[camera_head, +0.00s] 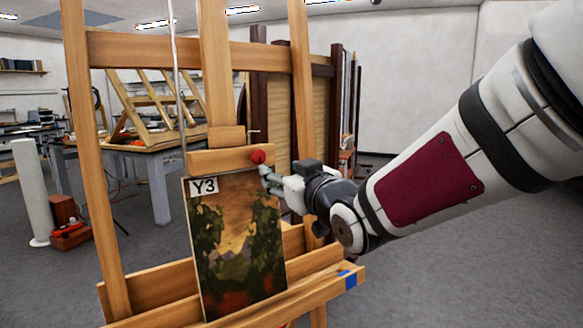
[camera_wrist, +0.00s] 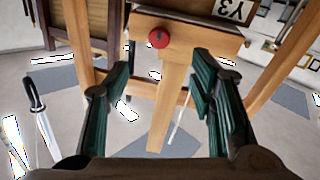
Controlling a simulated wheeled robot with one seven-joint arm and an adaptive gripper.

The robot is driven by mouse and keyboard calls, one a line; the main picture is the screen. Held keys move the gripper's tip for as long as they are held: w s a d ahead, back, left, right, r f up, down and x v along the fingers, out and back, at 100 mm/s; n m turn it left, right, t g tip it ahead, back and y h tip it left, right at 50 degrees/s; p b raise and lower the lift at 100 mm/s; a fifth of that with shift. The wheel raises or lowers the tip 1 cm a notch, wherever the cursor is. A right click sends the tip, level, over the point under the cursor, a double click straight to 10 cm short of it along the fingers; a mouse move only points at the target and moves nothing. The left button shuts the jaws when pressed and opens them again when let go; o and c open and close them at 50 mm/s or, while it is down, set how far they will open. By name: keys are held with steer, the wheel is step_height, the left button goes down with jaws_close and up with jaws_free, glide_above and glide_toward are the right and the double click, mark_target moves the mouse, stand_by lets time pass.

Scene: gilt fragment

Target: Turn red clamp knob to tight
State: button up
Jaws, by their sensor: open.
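The red clamp knob (camera_head: 258,156) is a small round knob on the wooden clamp block (camera_head: 215,159) of the easel, just above a painting (camera_head: 240,245) labelled Y3. In the wrist view the red knob (camera_wrist: 159,38) shows beyond the fingertips, between the two fingers' lines. My gripper (camera_head: 267,176) is beside the knob in the head view, at its lower right. In the wrist view my gripper (camera_wrist: 163,62) has its dark green fingers spread wide with nothing between them. Whether a fingertip touches the knob cannot be told; the knob's turn position cannot be read.
The easel's wooden uprights (camera_head: 92,170) and lower ledge (camera_head: 325,290) frame the painting. A thin white cord (camera_head: 176,75) hangs on the left. A worktable (camera_head: 150,160) and a white cylinder (camera_head: 30,190) stand behind. Grey floor (camera_head: 440,270) is free on the right.

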mark_target(259, 157)
steer(key=p+x, duration=0.1)
steer(key=x, duration=1.3)
steer(key=shift+r, duration=0.2)
steer(key=c, duration=1.2)
